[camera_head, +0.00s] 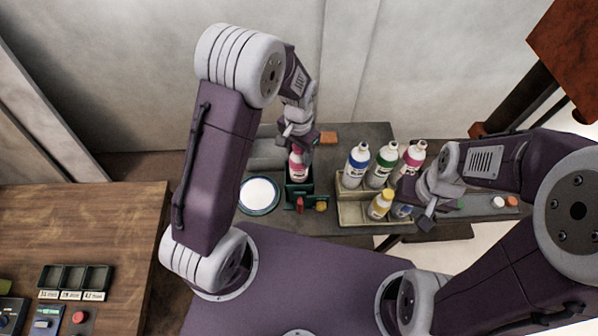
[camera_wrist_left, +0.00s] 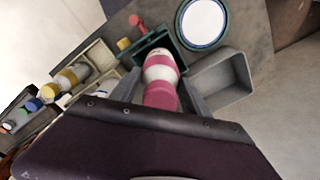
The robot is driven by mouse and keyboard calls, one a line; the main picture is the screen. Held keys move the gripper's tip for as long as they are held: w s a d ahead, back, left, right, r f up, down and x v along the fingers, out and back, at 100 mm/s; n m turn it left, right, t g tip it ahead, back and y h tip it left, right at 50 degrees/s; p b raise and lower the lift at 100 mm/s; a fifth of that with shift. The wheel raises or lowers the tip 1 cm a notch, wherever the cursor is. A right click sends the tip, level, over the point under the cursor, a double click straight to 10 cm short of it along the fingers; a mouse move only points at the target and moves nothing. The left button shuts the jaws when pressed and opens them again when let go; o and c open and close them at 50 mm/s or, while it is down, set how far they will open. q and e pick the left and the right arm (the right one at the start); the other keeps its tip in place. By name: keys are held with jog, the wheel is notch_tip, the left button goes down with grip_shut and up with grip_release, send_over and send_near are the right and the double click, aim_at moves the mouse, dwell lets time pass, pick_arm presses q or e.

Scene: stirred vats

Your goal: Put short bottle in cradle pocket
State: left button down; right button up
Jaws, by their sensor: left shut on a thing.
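My left gripper (camera_head: 298,138) is shut on a pink-and-white bottle (camera_head: 298,168), which hangs upright at the green cradle (camera_head: 291,196). In the left wrist view the bottle (camera_wrist_left: 161,72) lies between the fingers, with its far end at the near edge of the green cradle (camera_wrist_left: 172,44). The cradle's inside is partly hidden by the bottle, so I cannot tell how deep the bottle sits in it. My right gripper (camera_head: 417,203) is empty beside the bottle crate, its fingers apart.
A beige crate (camera_head: 352,213) holds several bottles with blue, green, pink and yellow parts. A white round dish (camera_head: 259,195) stands left of the cradle. A grey bin (camera_wrist_left: 221,80) is beside the cradle. A red piece and a yellow piece sit at the cradle's front.

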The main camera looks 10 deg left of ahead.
aim_at(299, 170)
pick_arm(q)
jog(key=f, duration=0.5)
jog(key=shift+w, duration=0.25)
jog(key=shift+s+f, duration=0.2)
jog(key=shift+f, duration=0.25)
jog(key=f+p, duration=0.1)
jog(key=f, duration=0.3)
jog(key=shift+w+f, duration=0.15)
jog(key=shift+w, duration=0.05)
jog(key=shift+s, duration=0.1)
jog(key=c, duration=0.8)
grip_release()
jog(key=shift+f, duration=0.1)
